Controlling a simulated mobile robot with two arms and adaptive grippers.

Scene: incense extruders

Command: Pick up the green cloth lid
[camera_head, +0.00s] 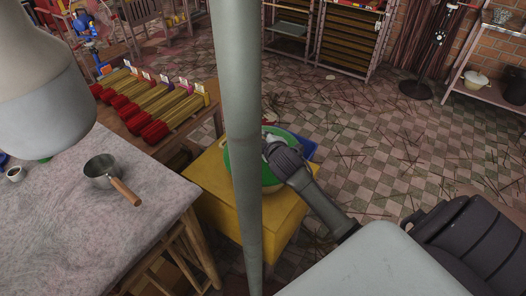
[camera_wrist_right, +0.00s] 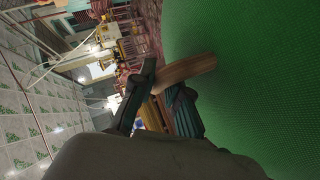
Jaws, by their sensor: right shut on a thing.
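The green cloth lid (camera_head: 268,178) is at the yellow box-shaped stand in the head view, partly hidden by a grey pole and my right gripper. In the right wrist view the lid (camera_wrist_right: 255,80) fills the right side as a woven green surface with a wooden handle (camera_wrist_right: 190,68). My right gripper (camera_head: 272,148) is over the lid. In the wrist view its dark fingers (camera_wrist_right: 165,95) lie on both sides of the handle, shut on it. I cannot tell whether the lid is lifted. My left gripper is not in view.
The yellow stand (camera_head: 210,190) is beside a grey-topped table (camera_head: 60,220) with a saucepan (camera_head: 102,170) and a cup (camera_head: 15,174). A blue item (camera_head: 308,149) shows behind the lid. Red-ended incense bundles (camera_head: 155,131) lie on a bench. The tiled floor at right has scattered sticks.

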